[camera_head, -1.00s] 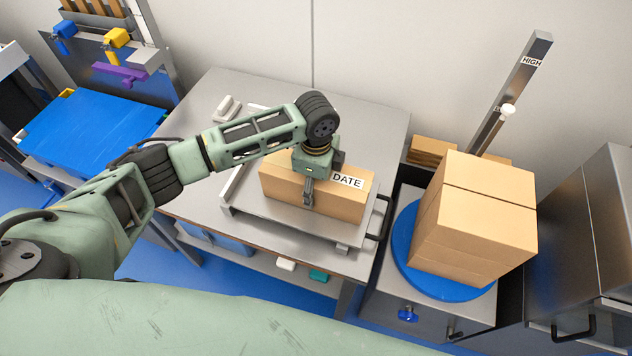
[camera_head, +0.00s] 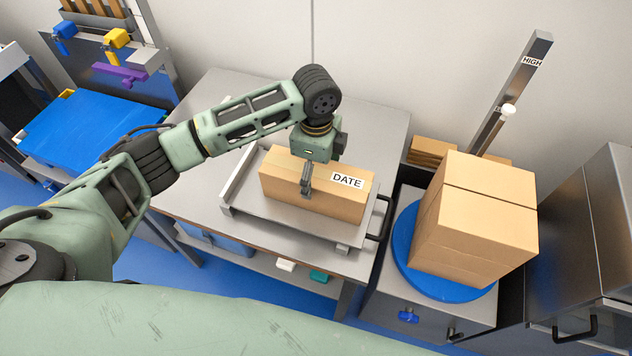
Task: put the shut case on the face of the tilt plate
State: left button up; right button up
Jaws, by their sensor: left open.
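The shut case is a brown carton (camera_head: 340,206) with a white DATE label on its front upper edge. It rests on the tilt plate (camera_head: 290,228), a grey metal plate with a raised lip on its left and a black handle at its right. My left gripper (camera_head: 306,188) is open at the carton's near side, with a finger in front of the carton's front face. The other finger is hidden, and I cannot tell whether the gripper touches the carton. My right gripper is not in view.
A large carton (camera_head: 475,215) stands on a blue round turntable (camera_head: 405,262) at the right, beside a post marked HIGH (camera_head: 515,88). A blue-topped table (camera_head: 90,130) and a rack with coloured clips stand at the left. The grey table (camera_head: 230,105) has free room behind the plate.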

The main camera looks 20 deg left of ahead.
pick_arm(q)
notch_tip(320, 180, up, 6)
jog(key=shift+r, duration=0.2)
jog(key=shift+s+f, duration=0.1)
dwell(0.5)
